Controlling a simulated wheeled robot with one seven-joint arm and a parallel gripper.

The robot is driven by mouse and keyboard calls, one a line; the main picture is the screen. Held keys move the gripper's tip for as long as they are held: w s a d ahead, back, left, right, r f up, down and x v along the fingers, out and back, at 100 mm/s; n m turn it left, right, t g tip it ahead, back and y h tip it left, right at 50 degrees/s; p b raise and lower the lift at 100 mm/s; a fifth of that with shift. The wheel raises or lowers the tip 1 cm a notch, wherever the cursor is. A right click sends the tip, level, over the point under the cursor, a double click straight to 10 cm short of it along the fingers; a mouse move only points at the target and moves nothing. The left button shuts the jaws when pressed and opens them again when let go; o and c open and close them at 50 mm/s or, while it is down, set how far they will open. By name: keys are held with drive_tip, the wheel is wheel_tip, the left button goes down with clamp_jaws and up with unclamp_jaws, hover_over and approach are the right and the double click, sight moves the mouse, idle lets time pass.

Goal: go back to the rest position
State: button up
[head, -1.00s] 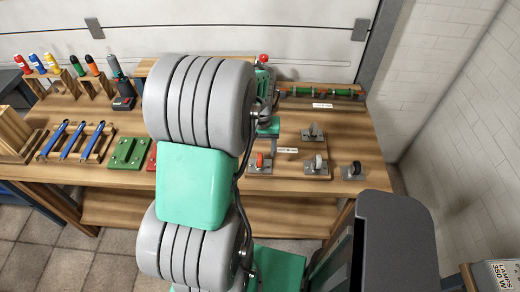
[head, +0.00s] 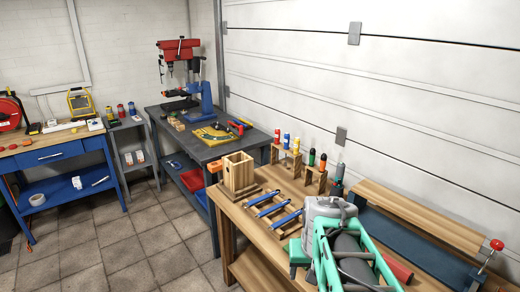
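Part of my arm, a grey housing with a teal frame and dark inner parts, shows at the lower right in the head view, in front of the wooden workbench (head: 236,205). No gripper fingertips can be made out there, so I cannot tell whether my gripper is open or shut, or whether it holds anything. The arm hides part of the bench top.
On the bench stand an open wooden box (head: 238,172), a rack with blue-handled tools (head: 272,204) and holders with coloured bottles (head: 286,152). A red-knobbed lever (head: 496,245) is at the right. A grey table (head: 225,150) stands behind. The tiled floor (head: 130,255) at left is clear.

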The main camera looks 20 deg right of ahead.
drive_tip(key=a+r+n+t, duration=0.1)
drive_tip(key=a+n, duration=0.1)
drive_tip(key=a, duration=0.6)
drive_tip(key=a+r+n+y, duration=0.1)
drive_tip(key=a+r+n, duration=0.1)
drive_tip(key=a, duration=0.6)
drive_tip(key=shift+a+n+t, duration=0.35)
drive_tip(key=shift+n+t, duration=0.05)
drive_tip(key=shift+n, duration=0.3)
drive_tip(key=shift+c, duration=0.4)
